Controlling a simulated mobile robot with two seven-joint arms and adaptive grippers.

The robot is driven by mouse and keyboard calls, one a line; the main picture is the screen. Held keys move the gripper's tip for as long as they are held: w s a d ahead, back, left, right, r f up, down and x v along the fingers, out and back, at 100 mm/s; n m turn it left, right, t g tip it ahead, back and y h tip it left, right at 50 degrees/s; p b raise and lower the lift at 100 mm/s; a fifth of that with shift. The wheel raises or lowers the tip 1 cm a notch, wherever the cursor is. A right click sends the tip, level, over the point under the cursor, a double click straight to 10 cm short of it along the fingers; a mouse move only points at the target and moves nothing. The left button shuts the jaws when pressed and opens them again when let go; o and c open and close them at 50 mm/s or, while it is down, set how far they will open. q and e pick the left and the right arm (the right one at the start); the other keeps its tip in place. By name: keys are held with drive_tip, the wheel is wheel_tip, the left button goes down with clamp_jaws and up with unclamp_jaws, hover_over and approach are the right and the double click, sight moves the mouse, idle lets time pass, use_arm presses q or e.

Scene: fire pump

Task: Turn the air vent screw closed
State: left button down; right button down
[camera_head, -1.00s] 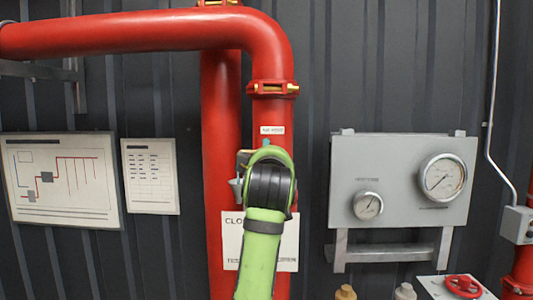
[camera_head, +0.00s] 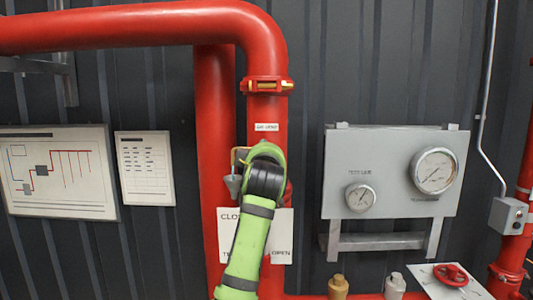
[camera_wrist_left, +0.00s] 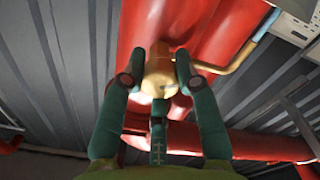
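The air vent is a brass fitting (camera_wrist_left: 160,72) on a red vertical pipe. Its bent brass spout (camera_wrist_left: 232,58) runs to the right in the left wrist view. In the head view the spout (camera_head: 238,154) shows left of my arm, above a small grey cup (camera_head: 233,186); my arm hides the screw there. My left gripper (camera_wrist_left: 160,62) has dark green fingers on both sides of the brass fitting and one below it. The fingertips are very close to the brass; whether they press on it is unclear. My right gripper is not in view.
A sign reading CLOSED and OPEN (camera_head: 283,220) hangs behind my arm. A grey gauge panel (camera_head: 392,150) is on the right, with a red handwheel (camera_head: 450,275) lower down. A diagram board (camera_head: 60,210) and a chart (camera_head: 145,170) are on the left wall.

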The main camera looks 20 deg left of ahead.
use_arm(q)
drive_tip(key=shift+m, duration=1.3)
drive_tip(key=m, duration=0.3)
drive_tip(key=shift+m, duration=0.3)
drive_tip(key=m, duration=1.1)
drive_tip(key=shift+m, duration=0.4)
drive_tip(key=m, duration=0.5)
drive_tip(key=shift+m, duration=0.4)
drive_tip(key=c, duration=0.9)
unclamp_jaws()
